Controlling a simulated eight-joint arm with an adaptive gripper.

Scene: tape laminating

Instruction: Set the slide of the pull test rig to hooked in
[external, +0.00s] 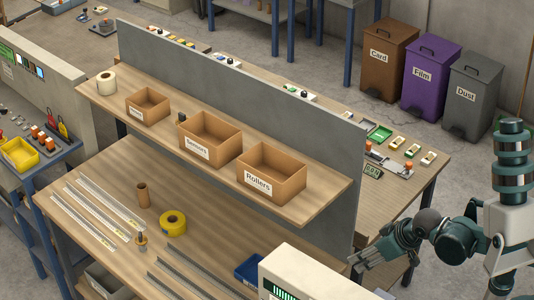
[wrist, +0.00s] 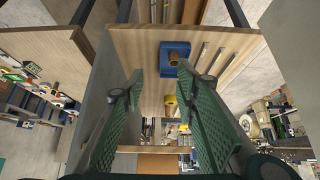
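The pull test rig seems to be the low grey device (external: 390,162) with orange-red parts on the right end of the far bench, beside a small display (external: 373,171). It is too small to tell how its slide is set. I cannot pick it out in the wrist view. My gripper (external: 362,262) is at the lower right in the external view, in front of the bench and well apart from that device. In the wrist view, the two green fingers of my gripper (wrist: 160,72) stand wide apart with nothing between them.
A grey partition (external: 235,90) separates the near bench from the far one. A shelf (external: 315,205) carries cardboard boxes, including one marked Rollers (external: 270,188). A yellow tape roll (external: 173,223), metal strips and a blue bin (external: 250,268) are on the near bench.

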